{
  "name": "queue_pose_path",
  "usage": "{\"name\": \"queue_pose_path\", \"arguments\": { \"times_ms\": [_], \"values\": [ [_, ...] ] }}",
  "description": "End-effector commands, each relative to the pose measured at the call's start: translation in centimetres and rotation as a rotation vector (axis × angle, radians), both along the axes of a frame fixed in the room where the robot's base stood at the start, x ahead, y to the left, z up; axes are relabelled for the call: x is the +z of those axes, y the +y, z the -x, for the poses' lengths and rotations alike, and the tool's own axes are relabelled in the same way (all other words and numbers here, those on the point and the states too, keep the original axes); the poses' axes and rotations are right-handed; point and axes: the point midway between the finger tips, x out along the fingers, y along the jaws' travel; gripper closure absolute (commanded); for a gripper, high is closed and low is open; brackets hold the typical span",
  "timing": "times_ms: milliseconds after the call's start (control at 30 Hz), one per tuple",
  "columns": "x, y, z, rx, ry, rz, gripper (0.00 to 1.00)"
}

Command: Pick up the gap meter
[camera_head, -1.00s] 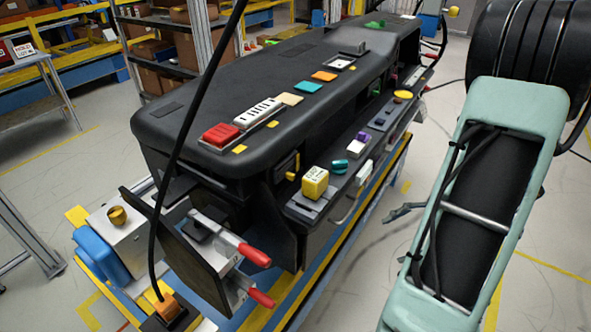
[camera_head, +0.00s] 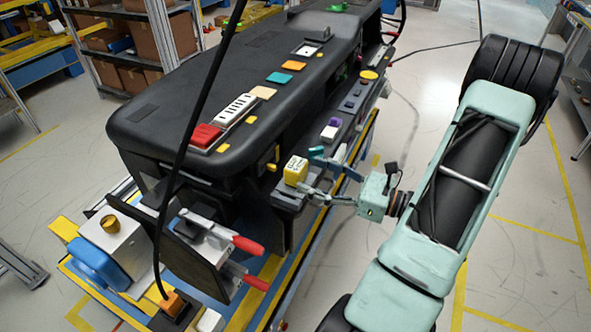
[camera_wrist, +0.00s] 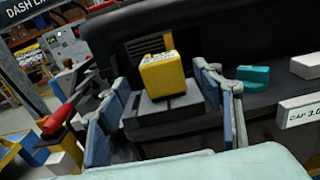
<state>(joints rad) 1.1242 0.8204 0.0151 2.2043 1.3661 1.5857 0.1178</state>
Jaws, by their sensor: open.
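The gap meter appears to be the small yellow block with dark print (camera_head: 296,171). It sits on a grey stand (camera_wrist: 160,117) on the dashboard's front ledge. In the wrist view my gripper (camera_wrist: 163,88) is open, with blue pads and nothing held. Whether the right finger touches the block I cannot tell.
A teal part (camera_wrist: 253,74) lies just right of the right finger, near a white label (camera_wrist: 300,112). Red-handled clamps (camera_head: 248,245) stand at the left end. The black dashboard (camera_head: 215,90) rises behind the ledge. A black cable (camera_head: 195,130) hangs in front.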

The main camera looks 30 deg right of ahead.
Motion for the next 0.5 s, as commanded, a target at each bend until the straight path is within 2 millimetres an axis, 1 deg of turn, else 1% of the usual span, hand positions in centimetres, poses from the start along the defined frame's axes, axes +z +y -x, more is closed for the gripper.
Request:
{"name": "queue_pose_path", "arguments": {
  "times_ms": [133, 267, 333, 500],
  "values": [
    [0.4, 0.8, -1.1, 0.004, 0.0, 0.0, 0.39],
    [0.9, 2.0, -2.8, 0.004, 0.001, -0.001, 0.39],
    [0.7, 2.5, -3.6, 0.004, 0.002, -0.001, 0.39],
    [0.5, 3.1, -4.4, 0.001, 0.0, 0.001, 0.39]
  ]
}}
